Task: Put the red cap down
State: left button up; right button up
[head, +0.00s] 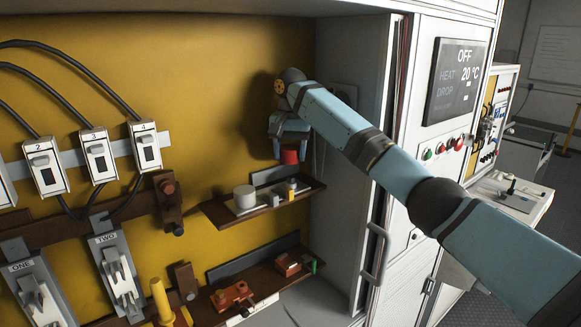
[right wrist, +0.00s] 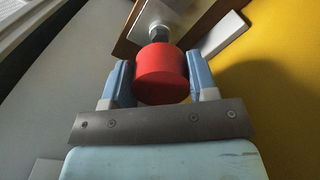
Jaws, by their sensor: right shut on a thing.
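The red cap (head: 289,156) is held in my right gripper (head: 290,152), above the right part of the upper wooden shelf (head: 265,203). In the right wrist view the red cap (right wrist: 162,73) sits between the two blue fingers of the right gripper (right wrist: 162,82), which are shut on it. Beyond it in that view are a small grey piece and a pale block, close to the shelf's wood. I cannot tell whether the cap touches anything beneath it. My left gripper is not in view.
A white cap (head: 244,197) and small parts stand on the upper shelf. A lower shelf (head: 215,309) holds orange-red parts. Switches (head: 96,157) with cables line the yellow panel at left. The cabinet's side wall (head: 350,150) is close to the right of the shelves.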

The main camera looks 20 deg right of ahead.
aim_at(291, 177)
jog(key=shift+d+f, duration=0.1)
jog(key=shift+f, duration=0.35)
notch_tip(291, 177, down, 3)
jog(key=shift+w+r+p, duration=0.1)
jog(key=shift+r+p, duration=0.05)
jog(key=shift+p, duration=0.9)
jog(key=shift+w+f, duration=0.1)
jog(key=shift+f, duration=0.9)
jog(key=o, duration=0.9)
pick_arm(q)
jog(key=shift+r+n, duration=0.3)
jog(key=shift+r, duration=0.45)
